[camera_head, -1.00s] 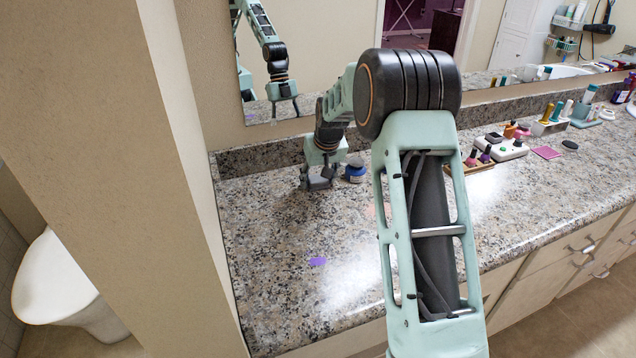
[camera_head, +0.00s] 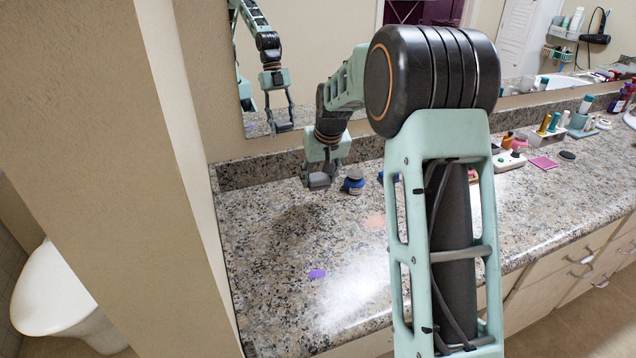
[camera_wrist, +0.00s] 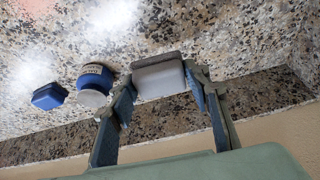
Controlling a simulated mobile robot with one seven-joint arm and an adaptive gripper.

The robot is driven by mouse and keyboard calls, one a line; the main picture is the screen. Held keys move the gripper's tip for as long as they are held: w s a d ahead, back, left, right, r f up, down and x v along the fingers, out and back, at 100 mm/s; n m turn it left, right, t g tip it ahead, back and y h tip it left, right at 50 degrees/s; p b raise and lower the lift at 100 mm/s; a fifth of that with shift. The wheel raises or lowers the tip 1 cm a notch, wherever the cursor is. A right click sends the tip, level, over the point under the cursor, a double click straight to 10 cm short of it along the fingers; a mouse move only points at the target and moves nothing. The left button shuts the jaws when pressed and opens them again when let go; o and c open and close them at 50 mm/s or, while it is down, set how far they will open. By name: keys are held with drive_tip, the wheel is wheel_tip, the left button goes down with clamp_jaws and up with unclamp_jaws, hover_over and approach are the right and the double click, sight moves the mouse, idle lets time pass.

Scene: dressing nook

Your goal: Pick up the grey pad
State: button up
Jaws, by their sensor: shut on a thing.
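The grey pad (camera_wrist: 158,78) is a small block with a darker grey edge and a pale face, between my two fingers in the wrist view. My gripper (camera_wrist: 160,95) is shut on it. In the head view my gripper (camera_head: 319,179) is over the back left of the granite counter, and the grey pad (camera_head: 318,182) shows small and partly covered between the fingertips. The pad appears slightly above the counter; the exact gap is hard to tell.
A blue jar (camera_head: 353,183) stands just right of my gripper; it also shows in the wrist view (camera_wrist: 93,85), beside a blue square box (camera_wrist: 47,96). A purple piece (camera_head: 317,273) lies on the counter (camera_head: 270,310). A mirror (camera_head: 350,30) is behind.

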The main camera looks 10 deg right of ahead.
drive_tip(key=s+r, duration=0.5)
drive_tip(key=s, duration=0.5)
drive_tip(key=shift+s+a+r, duration=0.25)
drive_tip(key=shift+a+r, duration=0.1)
drive_tip(key=shift+a, duration=0.05)
